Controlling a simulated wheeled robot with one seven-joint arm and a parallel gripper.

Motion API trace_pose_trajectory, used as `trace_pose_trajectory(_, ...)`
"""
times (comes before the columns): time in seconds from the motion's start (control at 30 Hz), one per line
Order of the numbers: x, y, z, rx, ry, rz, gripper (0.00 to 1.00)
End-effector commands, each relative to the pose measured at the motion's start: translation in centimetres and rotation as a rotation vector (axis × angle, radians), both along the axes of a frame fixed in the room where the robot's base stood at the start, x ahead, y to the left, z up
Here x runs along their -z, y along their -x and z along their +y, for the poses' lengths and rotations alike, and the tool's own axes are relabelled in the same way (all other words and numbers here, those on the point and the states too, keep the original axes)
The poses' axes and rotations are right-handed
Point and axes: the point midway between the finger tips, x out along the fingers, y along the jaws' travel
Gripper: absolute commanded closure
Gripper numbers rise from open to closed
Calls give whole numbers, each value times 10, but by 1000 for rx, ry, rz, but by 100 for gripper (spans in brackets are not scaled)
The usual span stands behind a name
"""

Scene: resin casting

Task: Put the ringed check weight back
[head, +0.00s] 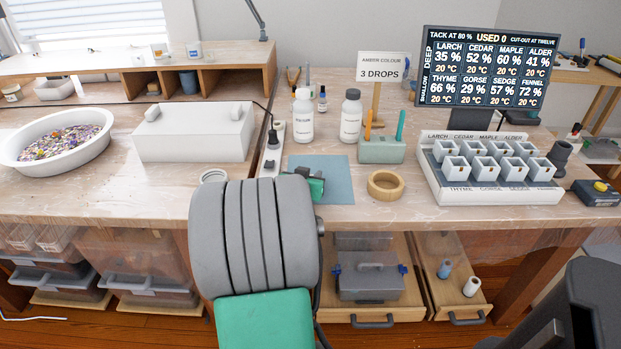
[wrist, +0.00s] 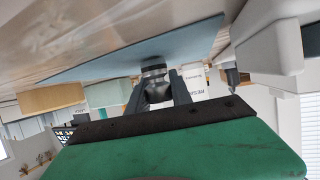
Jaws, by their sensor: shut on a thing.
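In the wrist view my gripper (wrist: 157,88) is shut on a dark grey metal piece with a lighter band around it, which looks like the ringed check weight (wrist: 154,72). The weight is between the two dark fingers, close to the blue mat (wrist: 120,62). I cannot tell whether it touches the mat. In the head view my green gripper body (head: 316,187) is over the left part of the blue mat (head: 335,172), partly behind my grey arm. The weight is hidden there.
A wooden ring (head: 385,186) lies right of the mat. A green holder (head: 381,150), two white bottles (head: 302,118) and a power strip (head: 272,150) stand nearby. The white cup tray (head: 490,190) is at right. A white box (head: 195,135) is at left.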

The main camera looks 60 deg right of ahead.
Motion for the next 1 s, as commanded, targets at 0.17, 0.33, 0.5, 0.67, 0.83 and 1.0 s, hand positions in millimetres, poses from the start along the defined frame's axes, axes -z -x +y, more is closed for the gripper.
trace_pose_trajectory(0.17, 3, 0, 0, 0, -1, 0, 71)
trace_pose_trajectory(0.33, 3, 0, 0, 0, -1, 0, 57)
trace_pose_trajectory(0.5, 3, 0, 0, 0, -1, 0, 52)
trace_pose_trajectory(0.67, 1, 0, 0, 0, -1, 0, 52)
trace_pose_trajectory(0.83, -11, 3, 20, -4, 1, -2, 52)
trace_pose_trajectory(1.0, -29, 11, 62, -5, 2, -1, 52)
